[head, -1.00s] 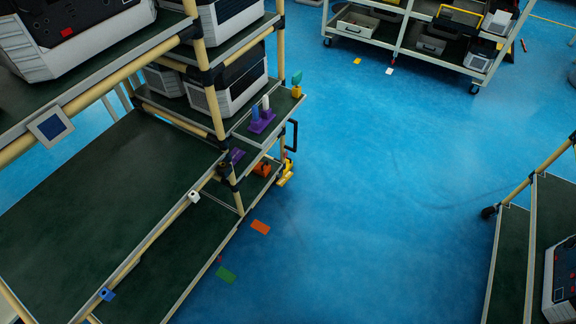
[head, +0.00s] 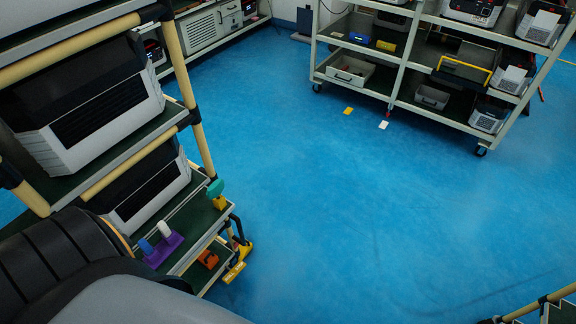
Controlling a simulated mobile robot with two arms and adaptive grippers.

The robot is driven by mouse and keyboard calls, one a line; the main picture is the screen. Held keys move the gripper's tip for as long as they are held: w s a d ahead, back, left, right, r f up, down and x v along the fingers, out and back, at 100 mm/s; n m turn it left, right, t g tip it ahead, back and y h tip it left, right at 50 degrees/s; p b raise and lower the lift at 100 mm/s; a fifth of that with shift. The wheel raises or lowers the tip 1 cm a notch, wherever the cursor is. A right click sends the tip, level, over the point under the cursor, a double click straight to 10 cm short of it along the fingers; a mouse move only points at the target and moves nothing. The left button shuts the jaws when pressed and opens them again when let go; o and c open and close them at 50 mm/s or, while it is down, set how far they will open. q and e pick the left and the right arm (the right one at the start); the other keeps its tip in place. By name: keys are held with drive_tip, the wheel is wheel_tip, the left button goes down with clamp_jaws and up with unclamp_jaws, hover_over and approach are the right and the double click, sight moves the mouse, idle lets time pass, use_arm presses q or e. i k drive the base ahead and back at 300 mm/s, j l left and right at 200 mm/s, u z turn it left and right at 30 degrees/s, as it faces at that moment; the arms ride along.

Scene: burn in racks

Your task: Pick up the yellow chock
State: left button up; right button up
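A yellow wedge-like piece (head: 235,271), which may be the yellow chock, is low at the front end of the near left rack. It is small, and I cannot tell whether it rests on the floor or touches the rack. A smaller yellow piece (head: 219,203) sits under a teal piece on a shelf corner above it. My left arm's dark ribbed and grey links fill the lower left of the head view and cover part of the rack. Neither gripper is in view.
The near rack (head: 118,163) holds grey-and-black units, a purple holder (head: 163,249) and an orange block (head: 208,260). A wheeled rack (head: 398,75) stands at the back. A yellow card (head: 348,111) and a white card (head: 383,125) lie on the floor. The blue floor between is clear.

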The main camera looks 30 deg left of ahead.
sight(246, 250)
drive_tip(key=i+u, duration=0.15)
drive_tip(key=i, duration=0.25)
drive_tip(key=i+l+u, duration=0.2)
drive_tip(key=i, duration=0.2)
drive_tip(key=i+l+u, duration=0.15)
drive_tip(key=i, duration=0.3)
drive_tip(key=i+u, duration=0.15)
drive_tip(key=u, duration=0.25)
drive_tip(key=i+l+u, duration=0.1)
drive_tip(key=u, duration=0.3)
drive_tip(key=i+l+u, duration=0.15)
drive_tip(key=u, duration=0.3)
drive_tip(key=i+l+u, duration=0.1)
drive_tip(key=u, duration=0.3)
drive_tip(key=i+l+u, duration=0.1)
drive_tip(key=l+u, duration=0.15)
drive_tip(key=u, duration=0.15)
